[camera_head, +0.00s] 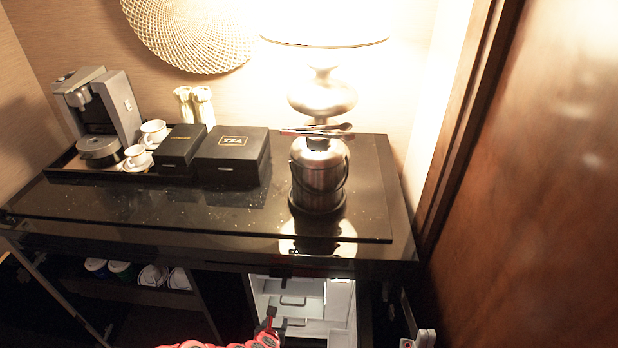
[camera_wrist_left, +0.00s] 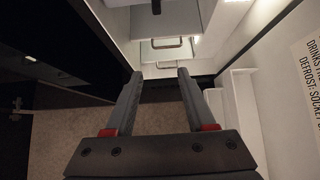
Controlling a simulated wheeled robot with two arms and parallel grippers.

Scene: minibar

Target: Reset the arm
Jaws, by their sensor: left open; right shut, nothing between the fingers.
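My left arm shows as red links at the bottom of the head view, with the dark and red gripper (camera_head: 270,322) in front of the open minibar fridge (camera_head: 338,298). In the left wrist view, my left gripper (camera_wrist_left: 158,73) has its two grey fingers spread apart with nothing between them. Beyond the fingertips is the white fridge interior (camera_wrist_left: 190,22) with metal handles. My right gripper is not seen in either view.
The fridge door (camera_wrist_left: 285,100) stands open at the right. The black counter (camera_head: 230,212) above holds a coffee machine (camera_head: 98,105), cups, dark boxes (camera_head: 232,158), and a steel ice bucket (camera_head: 319,175) with tongs. A lower shelf with cups is at left.

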